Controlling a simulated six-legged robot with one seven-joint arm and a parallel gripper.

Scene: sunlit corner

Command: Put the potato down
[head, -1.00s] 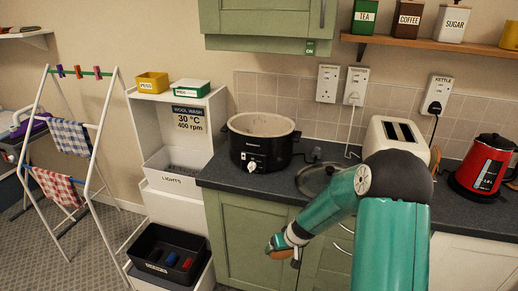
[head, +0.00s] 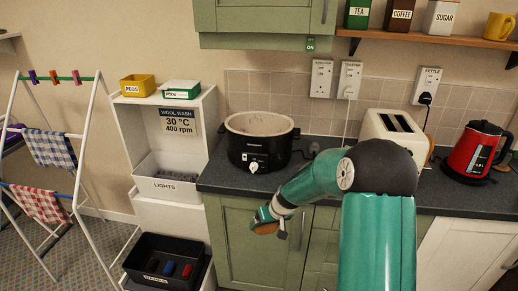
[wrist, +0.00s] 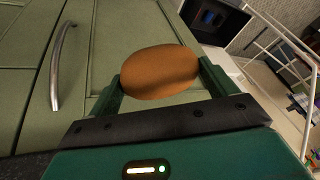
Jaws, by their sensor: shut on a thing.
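The potato (wrist: 160,72) is brown and oval, and it shows large in the wrist view between the two green fingers of my gripper (wrist: 160,80). My gripper is shut on it, with one finger at each end. In the head view my gripper (head: 266,225) is in front of the green cupboard doors, below the worktop edge, and only a small part of the potato (head: 265,228) shows there. Nothing is seen touching the potato from below.
A black slow cooker (head: 260,142) stands on the dark worktop (head: 228,183), with a toaster (head: 396,130) and red kettle (head: 476,150) to the right. White shelving with a lights bin (head: 168,182) and a black darks bin (head: 165,262) stands left, beside a drying rack (head: 84,150).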

